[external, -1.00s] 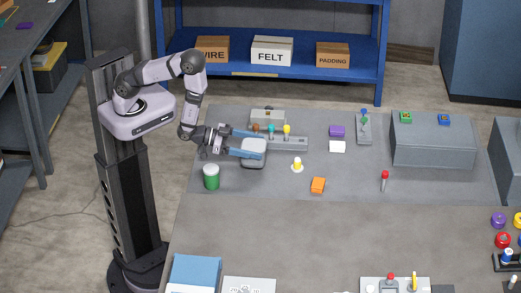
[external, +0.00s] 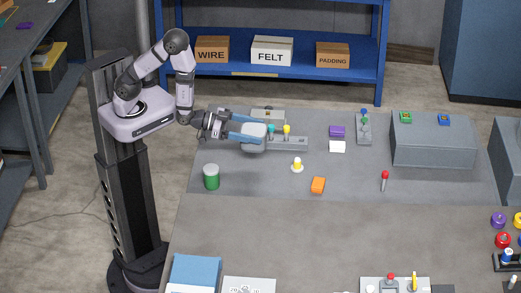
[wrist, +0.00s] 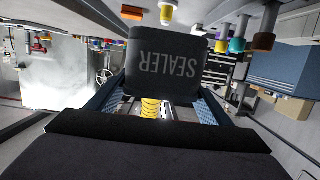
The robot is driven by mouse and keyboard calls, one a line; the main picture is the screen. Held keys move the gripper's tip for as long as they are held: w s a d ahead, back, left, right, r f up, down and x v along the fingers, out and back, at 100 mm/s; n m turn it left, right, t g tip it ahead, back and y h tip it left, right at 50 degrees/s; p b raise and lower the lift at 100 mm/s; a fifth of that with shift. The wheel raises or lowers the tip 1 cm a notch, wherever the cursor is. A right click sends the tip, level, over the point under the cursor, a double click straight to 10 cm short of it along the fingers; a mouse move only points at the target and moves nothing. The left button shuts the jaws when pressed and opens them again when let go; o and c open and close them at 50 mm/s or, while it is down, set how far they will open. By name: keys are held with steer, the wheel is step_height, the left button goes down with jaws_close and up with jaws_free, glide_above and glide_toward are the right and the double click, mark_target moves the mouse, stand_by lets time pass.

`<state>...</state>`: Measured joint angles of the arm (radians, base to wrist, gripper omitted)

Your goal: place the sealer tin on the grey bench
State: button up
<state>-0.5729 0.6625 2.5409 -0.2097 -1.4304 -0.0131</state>
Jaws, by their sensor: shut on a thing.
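The sealer tin is a small dark grey block-like container (external: 254,134); its SEALER label reads upside down in the wrist view (wrist: 165,65). My gripper (external: 248,131) is shut on it, with a blue finger on either side. The tin is held in front of a row of coloured knobs, over the back left of the large grey bench (external: 400,200). In the external view I cannot tell for certain how far its underside is above the surface.
A green tin (external: 211,177) stands at the left edge. A knob panel (external: 288,143) is close beside the held tin. A yellow-topped button (external: 297,165), an orange block (external: 318,185) and a red-topped pin (external: 384,181) stand to the right. A raised grey block (external: 432,150) is farther right.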

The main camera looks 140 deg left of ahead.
steer(key=w+d+r+m+t+h+b, duration=0.3)
steer(key=w+d, duration=0.4)
steer(key=d, duration=0.7)
steer(key=w+d+r+m+h+b, duration=0.1)
steer(key=w+d+r+m+h, duration=0.4)
steer(key=d, duration=0.8)
steer(key=w+d+r+m+t+h+b, duration=0.1)
steer(key=w+d+t+h, duration=0.15)
steer(key=w+d, duration=0.85)
steer(key=shift+g, duration=0.35)
steer(key=d+f, duration=0.3)
steer(key=shift+s+f, duration=0.15)
steer(key=shift+f, duration=0.05)
steer(key=shift+f+p, duration=0.45)
steer(key=shift+f, duration=2.5)
steer(key=shift+f, duration=0.1)
